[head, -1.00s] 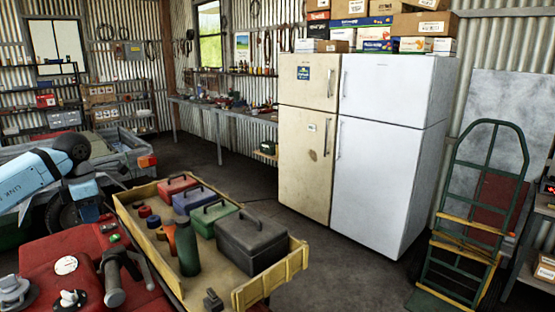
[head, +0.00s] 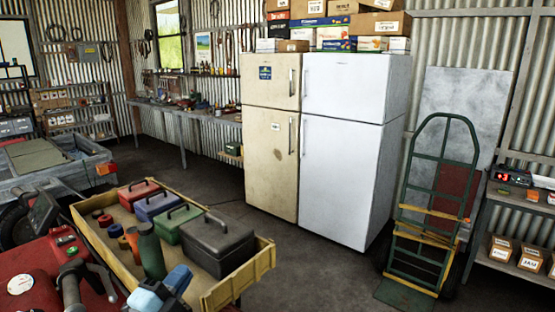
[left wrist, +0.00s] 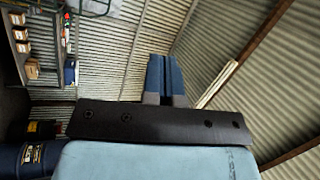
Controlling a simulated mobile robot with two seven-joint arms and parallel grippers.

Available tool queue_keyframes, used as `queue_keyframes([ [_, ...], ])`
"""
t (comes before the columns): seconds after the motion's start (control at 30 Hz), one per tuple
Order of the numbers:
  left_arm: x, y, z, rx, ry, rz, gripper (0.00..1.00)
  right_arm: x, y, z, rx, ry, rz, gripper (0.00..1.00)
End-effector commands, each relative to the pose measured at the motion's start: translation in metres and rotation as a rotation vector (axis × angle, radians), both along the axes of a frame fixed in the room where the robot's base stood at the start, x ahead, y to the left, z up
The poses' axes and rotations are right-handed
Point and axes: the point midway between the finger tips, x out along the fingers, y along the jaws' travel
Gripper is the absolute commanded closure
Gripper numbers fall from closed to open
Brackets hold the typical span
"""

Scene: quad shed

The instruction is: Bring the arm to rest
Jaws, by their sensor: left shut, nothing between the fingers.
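My left gripper (head: 178,280) shows at the bottom of the head view, light blue with darker fingers. It appears in front of the near side of the yellow wooden tray (head: 222,293); I cannot tell its height above it. In the left wrist view the two blue fingers (left wrist: 167,78) are side by side, shut and empty, with corrugated wall behind them. The rest of the left arm is mostly out of the head view. My right gripper is not in view.
The tray holds toolboxes, including a black one (head: 217,244), and a green bottle (head: 151,252). A red surface (head: 38,262) with handlebar-like parts is at bottom left. Two fridges (head: 350,150) stand behind; a green hand truck (head: 432,200) and shelves (head: 515,232) are right. Floor between is clear.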

Motion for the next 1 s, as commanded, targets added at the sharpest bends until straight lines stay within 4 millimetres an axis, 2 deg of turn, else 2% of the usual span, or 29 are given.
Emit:
queue_keyframes([
  [0.03, -0.012, 0.011, -0.019, -0.115, 0.124, 0.082, 1.00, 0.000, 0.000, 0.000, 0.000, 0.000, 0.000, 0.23],
  [0.17, -0.052, 0.046, -0.075, -0.378, 0.476, 0.312, 1.00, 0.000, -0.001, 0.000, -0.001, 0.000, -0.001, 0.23],
  [0.2, -0.069, 0.054, -0.094, -0.448, 0.590, 0.378, 1.00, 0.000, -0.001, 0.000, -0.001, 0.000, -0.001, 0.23],
  [0.3, -0.113, 0.067, -0.133, -0.575, 0.836, 0.515, 1.00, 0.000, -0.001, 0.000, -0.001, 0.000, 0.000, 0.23],
  [0.4, -0.151, 0.073, -0.158, -0.652, 1.020, 0.609, 1.00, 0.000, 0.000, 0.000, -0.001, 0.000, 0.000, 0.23],
  [0.5, -0.183, 0.075, -0.175, -0.701, 1.163, 0.679, 1.00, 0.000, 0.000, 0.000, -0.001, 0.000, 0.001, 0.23],
  [0.7, -0.239, 0.075, -0.195, -0.765, 1.391, 0.782, 1.00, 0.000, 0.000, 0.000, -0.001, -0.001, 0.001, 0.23],
  [0.97, -0.297, 0.072, -0.204, -0.808, 1.616, 0.875, 1.00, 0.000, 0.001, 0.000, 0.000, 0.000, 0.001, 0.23],
  [1.0, -0.293, 0.070, -0.207, -0.811, 1.608, 0.864, 1.00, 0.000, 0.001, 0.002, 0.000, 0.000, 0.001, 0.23],
])
